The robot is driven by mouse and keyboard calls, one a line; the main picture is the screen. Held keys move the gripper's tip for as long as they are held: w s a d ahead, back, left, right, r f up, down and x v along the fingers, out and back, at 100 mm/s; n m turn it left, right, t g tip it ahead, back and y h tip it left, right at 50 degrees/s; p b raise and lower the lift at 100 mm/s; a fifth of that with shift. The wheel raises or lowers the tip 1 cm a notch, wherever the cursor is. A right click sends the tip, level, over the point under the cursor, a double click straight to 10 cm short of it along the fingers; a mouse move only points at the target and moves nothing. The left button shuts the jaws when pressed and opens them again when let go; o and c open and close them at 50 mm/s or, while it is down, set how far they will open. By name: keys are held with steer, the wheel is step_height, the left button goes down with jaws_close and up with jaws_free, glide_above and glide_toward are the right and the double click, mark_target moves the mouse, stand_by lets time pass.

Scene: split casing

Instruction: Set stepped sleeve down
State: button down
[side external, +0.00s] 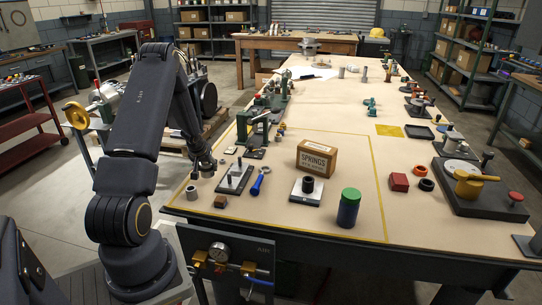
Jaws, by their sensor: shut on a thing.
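My gripper (202,174) points down over the left front part of the table, low above the surface. It is shut on the stepped sleeve, which is too small and dark between the fingers to make out its steps. A short grey hollow cylinder (191,192) shows just below and left of the fingertips; I cannot tell whether it touches them. A plate with upright pins (235,180) lies right of my gripper. A black ring-shaped part (308,184) sits on a light square plate (296,194) farther right.
A blue-handled tool (261,181), a SPRINGS box (317,158) and a green and blue cylinder (349,207) stand to the right. A small brown block (220,202) lies near the front edge. Bare table (270,220) shows in front, inside yellow lines.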

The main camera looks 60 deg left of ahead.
steer(key=shift+w+a+f, duration=0.1)
steer(key=shift+a+f, duration=0.05)
steer(key=shift+f, duration=0.7)
steer(key=shift+w+a+f, duration=0.1)
steer(key=shift+a+f, duration=0.05)
steer(key=shift+f, duration=0.65)
steer(key=shift+f, duration=0.1)
steer(key=shift+c, duration=2.1)
jaws_free()
steer(key=shift+d+f, duration=0.1)
steer(key=shift+f, duration=0.05)
